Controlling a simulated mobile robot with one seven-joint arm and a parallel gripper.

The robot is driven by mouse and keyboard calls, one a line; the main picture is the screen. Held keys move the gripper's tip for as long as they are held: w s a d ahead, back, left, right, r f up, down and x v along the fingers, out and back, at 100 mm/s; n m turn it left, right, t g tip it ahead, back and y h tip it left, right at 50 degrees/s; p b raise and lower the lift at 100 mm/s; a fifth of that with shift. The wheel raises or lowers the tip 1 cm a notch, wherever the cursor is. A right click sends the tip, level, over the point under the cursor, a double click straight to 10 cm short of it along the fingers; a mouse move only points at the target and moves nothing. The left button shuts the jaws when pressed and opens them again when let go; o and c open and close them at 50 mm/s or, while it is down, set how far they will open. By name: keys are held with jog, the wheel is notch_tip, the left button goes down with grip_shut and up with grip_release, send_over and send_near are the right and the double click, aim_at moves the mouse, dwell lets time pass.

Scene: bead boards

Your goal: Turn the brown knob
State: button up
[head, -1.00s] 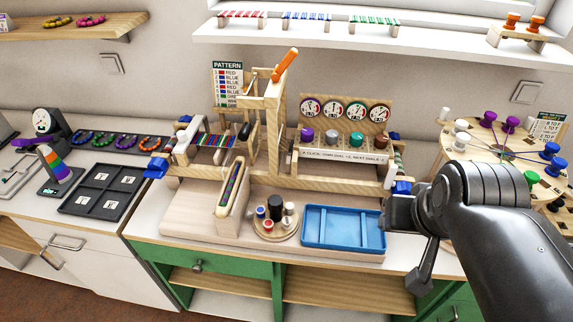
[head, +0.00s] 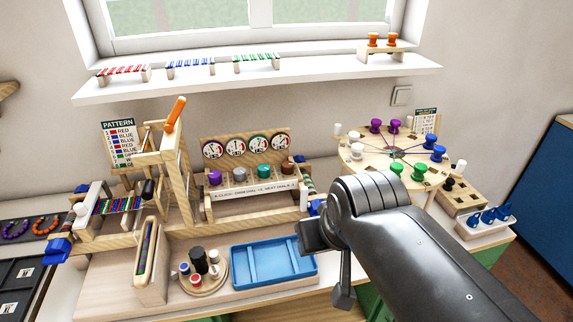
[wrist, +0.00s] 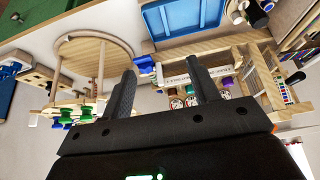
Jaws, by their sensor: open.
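The brown knob (head: 287,168) is the rightmost of a row of knobs on the wooden dial stand (head: 250,190), below the rightmost dial in the head view. To its left are a green knob (head: 264,171), a grey knob (head: 236,172) and a purple knob (head: 214,177). My gripper (wrist: 160,69) is open and empty in the wrist view, its two dark fingers apart. In the head view my arm's end is in front and to the right of the stand, apart from the brown knob.
A blue tray (head: 273,266) lies in front of the dial stand. A round board (head: 395,158) with coloured pegs stands to the right. A wooden frame with an orange-handled lever (head: 175,113) rises to the left. A shelf (head: 315,75) runs above.

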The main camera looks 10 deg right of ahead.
dwell(0.3)
jog(key=w+r+m+g, duration=0.1)
jog(key=w+r, duration=0.4)
jog(key=w, duration=0.3)
jog(key=m+g, duration=0.5)
send_over(288, 164)
notch_tip(288, 164, down, 4)
notch_tip(288, 164, down, 10)
jog(key=shift+f, duration=0.15)
